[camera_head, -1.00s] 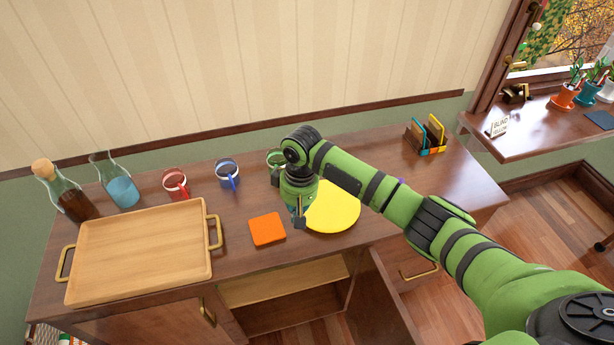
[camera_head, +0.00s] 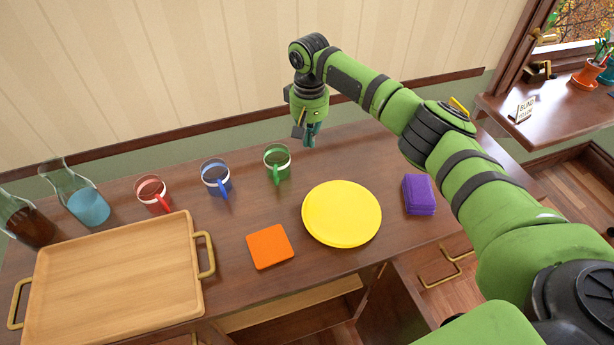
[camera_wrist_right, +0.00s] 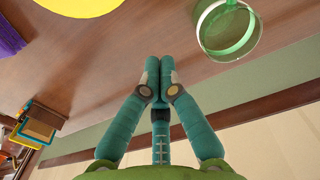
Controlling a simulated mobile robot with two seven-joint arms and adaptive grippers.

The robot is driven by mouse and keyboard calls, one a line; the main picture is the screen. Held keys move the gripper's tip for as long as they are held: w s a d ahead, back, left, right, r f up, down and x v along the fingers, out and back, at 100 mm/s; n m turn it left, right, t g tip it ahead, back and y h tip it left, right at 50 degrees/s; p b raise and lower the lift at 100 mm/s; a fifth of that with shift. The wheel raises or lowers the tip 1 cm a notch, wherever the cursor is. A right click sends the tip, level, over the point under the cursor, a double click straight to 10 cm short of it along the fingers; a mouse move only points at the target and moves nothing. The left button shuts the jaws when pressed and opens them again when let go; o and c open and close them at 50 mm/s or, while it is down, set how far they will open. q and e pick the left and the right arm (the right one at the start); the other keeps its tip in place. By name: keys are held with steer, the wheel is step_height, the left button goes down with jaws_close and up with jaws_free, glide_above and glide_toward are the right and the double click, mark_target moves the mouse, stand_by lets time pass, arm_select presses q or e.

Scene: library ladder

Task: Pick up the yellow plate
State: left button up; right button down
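The yellow plate (camera_head: 341,214) lies flat on the brown wooden counter (camera_head: 290,205), and nothing covers it in the head view. Its edge also shows at the top of the right wrist view (camera_wrist_right: 80,3). My right gripper (camera_head: 309,139) is above the back of the counter, behind the plate and apart from it. In the wrist view its teal fingers (camera_wrist_right: 158,75) are together at the tips with nothing between them. My left gripper is not in view.
Left of the plate are an orange square (camera_head: 270,246) and a wooden tray (camera_head: 115,280). Green (camera_head: 278,163), blue (camera_head: 216,178) and red (camera_head: 153,193) mugs stand along the back. A purple stack (camera_head: 419,195) sits close right of the plate. A cabinet door is open below.

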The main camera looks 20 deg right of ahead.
mark_target(309, 174)
step_height(309, 174, down, 5)
steer(key=shift+r+p, duration=0.1)
steer(key=shift+p, duration=0.2)
step_height(309, 174, down, 6)
steer(key=shift+r, duration=0.1)
steer(key=shift+s+r+p, duration=0.15)
steer(key=shift+s+p, duration=0.05)
steer(key=shift+p, duration=0.3)
steer(key=shift+s+p, duration=1)
steer(key=shift+s, duration=0.1)
steer(key=shift+s+p, duration=0.35)
steer(key=shift+s, duration=0.2)
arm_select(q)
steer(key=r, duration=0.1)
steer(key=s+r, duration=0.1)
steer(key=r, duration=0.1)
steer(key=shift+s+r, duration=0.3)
arm_select(e)
steer(key=shift+s+a, duration=0.1)
